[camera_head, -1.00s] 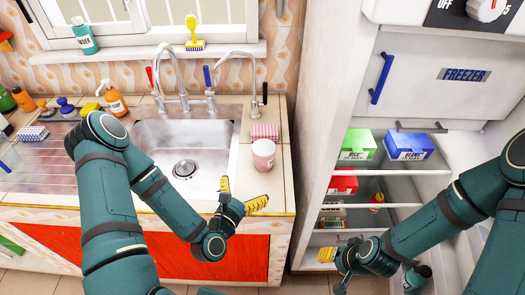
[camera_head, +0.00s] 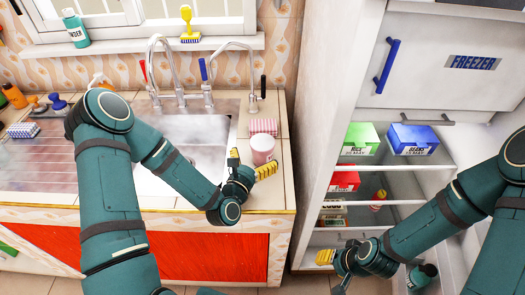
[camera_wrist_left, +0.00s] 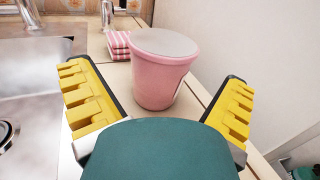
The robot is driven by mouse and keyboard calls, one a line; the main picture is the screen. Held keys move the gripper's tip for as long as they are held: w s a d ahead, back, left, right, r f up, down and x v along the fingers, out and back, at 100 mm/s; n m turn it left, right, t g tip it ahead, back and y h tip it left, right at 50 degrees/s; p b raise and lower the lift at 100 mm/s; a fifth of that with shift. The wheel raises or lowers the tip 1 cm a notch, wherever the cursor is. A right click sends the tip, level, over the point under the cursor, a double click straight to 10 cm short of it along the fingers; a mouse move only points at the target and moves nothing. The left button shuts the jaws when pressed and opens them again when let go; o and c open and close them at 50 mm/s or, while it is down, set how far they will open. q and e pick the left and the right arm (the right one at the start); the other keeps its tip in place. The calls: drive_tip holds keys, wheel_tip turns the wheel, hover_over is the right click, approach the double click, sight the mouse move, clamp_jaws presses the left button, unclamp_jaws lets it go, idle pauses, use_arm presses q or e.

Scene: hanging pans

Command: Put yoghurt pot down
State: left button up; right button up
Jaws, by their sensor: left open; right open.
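The pink yoghurt pot (camera_head: 262,149) with a pale lid stands upright on the tiled counter to the right of the sink. In the left wrist view the pot (camera_wrist_left: 162,72) stands ahead of and between the spread yellow fingers, with a visible gap on each side. My left gripper (camera_head: 252,169) is open and empty, just in front of the pot at the counter's front edge. My right gripper (camera_head: 336,266) is low in front of the open fridge. Only part of its yellow fingers shows, and it holds nothing I can see.
A pink striped cloth or sponge (camera_head: 263,126) lies behind the pot. The sink (camera_head: 200,140) and taps are to the left. The fridge wall (camera_head: 325,120) rises to the right. Green (camera_head: 361,138) and blue (camera_head: 411,139) boxes sit on a fridge shelf.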

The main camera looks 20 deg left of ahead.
sight(263, 147)
use_arm(q)
drive_tip(key=w, duration=0.5)
drive_tip(key=shift+w+d+f, duration=0.1)
drive_tip(key=shift+d+f, duration=0.05)
drive_tip(key=shift+d, duration=0.25)
drive_tip(key=c, duration=1.2)
